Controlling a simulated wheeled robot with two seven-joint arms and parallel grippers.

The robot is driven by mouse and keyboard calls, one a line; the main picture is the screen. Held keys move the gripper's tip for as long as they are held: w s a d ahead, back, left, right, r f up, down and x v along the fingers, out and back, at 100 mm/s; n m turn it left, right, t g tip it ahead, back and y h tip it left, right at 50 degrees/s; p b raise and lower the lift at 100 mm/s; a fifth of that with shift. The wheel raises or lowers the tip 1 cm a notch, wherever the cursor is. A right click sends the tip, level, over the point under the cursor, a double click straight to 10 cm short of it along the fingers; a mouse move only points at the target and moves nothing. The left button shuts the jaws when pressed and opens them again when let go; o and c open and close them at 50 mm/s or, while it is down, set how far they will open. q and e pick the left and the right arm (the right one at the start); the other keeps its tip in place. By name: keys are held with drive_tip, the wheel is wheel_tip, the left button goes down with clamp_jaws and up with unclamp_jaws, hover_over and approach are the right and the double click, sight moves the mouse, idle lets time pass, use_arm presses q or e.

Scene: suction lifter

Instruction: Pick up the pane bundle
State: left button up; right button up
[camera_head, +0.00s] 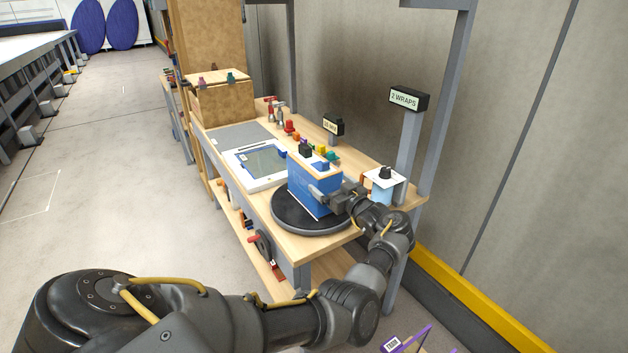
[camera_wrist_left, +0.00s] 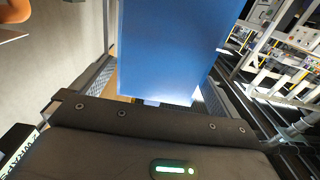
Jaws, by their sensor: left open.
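A blue block with a pale wooden-coloured top edge, which I take to be the pane bundle (camera_head: 309,181), stands upright on a round black turntable (camera_head: 290,213) on the bench. My left gripper (camera_head: 322,196) is open at the block's near right side. One finger shows in front of its blue face; the head view hides how far the other reaches. In the left wrist view the blue face (camera_wrist_left: 170,50) fills the upper middle, just ahead of the dark gripper body, with grey strips on both sides. I cannot tell whether the fingers touch it. My right gripper is out of view.
A white tablet-like panel (camera_head: 256,163) lies behind the turntable. Small coloured items line the bench's back edge. A "2 WRAPS" sign (camera_head: 408,99) stands on a post at right, near a white-topped holder (camera_head: 384,178). A purple-edged item (camera_head: 408,339) is at bottom right. The left floor is clear.

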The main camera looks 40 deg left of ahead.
use_arm(q)
drive_tip(key=shift+w+a, duration=0.25)
drive_tip(key=shift+a, duration=0.05)
drive_tip(key=shift+r, duration=0.15)
drive_tip(key=shift+a+r+p, duration=0.15)
drive_tip(key=shift+a+p, duration=0.2)
drive_tip(key=p+x, duration=0.1)
drive_tip(key=x, duration=0.2)
drive_tip(key=shift+a, duration=0.4)
drive_tip(key=shift+w+a+f, duration=0.15)
drive_tip(key=shift+a+f, duration=0.05)
drive_tip(key=shift+a, duration=0.15)
drive_tip(key=shift+d, duration=0.1)
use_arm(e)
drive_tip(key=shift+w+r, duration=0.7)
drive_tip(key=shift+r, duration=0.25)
